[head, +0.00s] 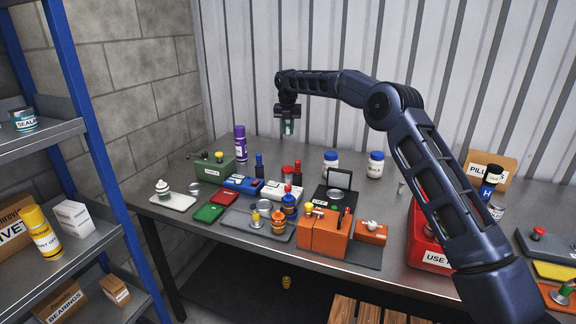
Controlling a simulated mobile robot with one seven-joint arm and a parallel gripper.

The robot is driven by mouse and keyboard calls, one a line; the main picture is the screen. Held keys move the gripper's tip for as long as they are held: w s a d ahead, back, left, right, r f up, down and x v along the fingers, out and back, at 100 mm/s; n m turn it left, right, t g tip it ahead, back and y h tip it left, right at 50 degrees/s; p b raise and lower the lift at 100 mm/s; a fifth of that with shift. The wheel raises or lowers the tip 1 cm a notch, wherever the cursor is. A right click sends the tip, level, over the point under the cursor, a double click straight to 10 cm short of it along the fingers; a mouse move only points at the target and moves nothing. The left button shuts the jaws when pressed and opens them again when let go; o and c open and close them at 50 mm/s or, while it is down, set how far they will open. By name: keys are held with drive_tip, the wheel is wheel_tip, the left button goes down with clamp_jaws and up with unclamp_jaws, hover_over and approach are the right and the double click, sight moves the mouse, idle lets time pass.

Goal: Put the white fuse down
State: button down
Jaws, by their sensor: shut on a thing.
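My gripper (288,127) hangs at the end of my arm, pointing down, above the back middle of the workbench (300,150). It is shut on a small pale piece, which I take to be the white fuse (289,128). The fingers hide part of it, and it is too small to make out in detail. The piece is clear of the bench top, with the corrugated wall behind it.
Below stand a purple can (240,145), white jars (376,164), a green box (214,166), a white plate (173,200) and an orange box (325,235). A red bin (430,255) is at right. Bare bench lies along the back.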

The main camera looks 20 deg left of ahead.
sight(288, 168)
wheel_tip(288, 168, down, 16)
drive_tip(key=shift+f, duration=0.1)
idle(0.5)
drive_tip(key=shift+f, duration=0.15)
drive_tip(key=c, duration=1.3)
unclamp_jaws()
drive_tip(key=r, duration=0.4)
drive_tip(key=s+r, duration=0.1)
drive_tip(key=r, duration=0.7)
drive_tip(key=shift+s+d+r, duration=0.1)
drive_tip(key=shift+s+d, duration=0.1)
